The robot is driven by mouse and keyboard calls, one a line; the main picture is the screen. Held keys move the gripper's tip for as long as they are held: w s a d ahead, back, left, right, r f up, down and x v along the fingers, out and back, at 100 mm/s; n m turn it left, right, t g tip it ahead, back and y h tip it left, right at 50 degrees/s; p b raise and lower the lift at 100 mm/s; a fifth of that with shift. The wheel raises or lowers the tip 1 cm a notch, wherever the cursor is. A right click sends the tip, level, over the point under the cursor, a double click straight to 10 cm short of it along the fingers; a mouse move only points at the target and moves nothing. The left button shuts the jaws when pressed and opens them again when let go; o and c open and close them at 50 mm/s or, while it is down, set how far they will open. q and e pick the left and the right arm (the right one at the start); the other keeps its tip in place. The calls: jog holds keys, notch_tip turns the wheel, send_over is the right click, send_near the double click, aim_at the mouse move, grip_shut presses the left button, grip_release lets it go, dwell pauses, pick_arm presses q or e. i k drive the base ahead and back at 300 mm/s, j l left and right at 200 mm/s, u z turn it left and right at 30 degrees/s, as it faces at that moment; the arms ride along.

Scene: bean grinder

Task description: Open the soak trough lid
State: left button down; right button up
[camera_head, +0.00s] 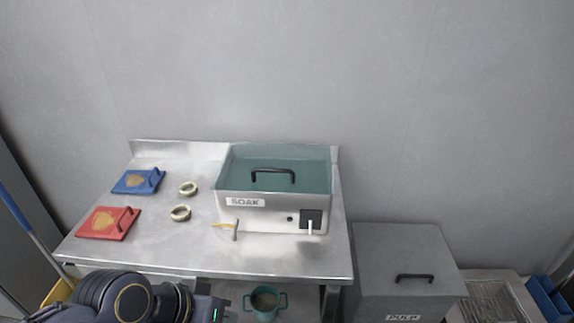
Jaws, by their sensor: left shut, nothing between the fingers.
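The soak trough (265,216) is a steel box with a SOAK label, standing on the right part of the steel table. Its teal lid (312,175) lies over the top and looks closed. A black bar handle (272,171) stands on the lid. My left gripper (222,309) is at the bottom edge, in front of the table and well below and apart from the lid handle. It is shut and empty; its fingertips are hard to make out. My right gripper is not in view.
A blue board (133,184), a red board (101,226) and two rings (188,188) lie on the table's left. A small T-shaped tool (234,231) is before the trough. A grey PULP bin (405,260) stands right; a teal pot (265,305) sits below the table edge.

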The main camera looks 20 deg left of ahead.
aim_at(271, 170)
jog(key=u, duration=0.8)
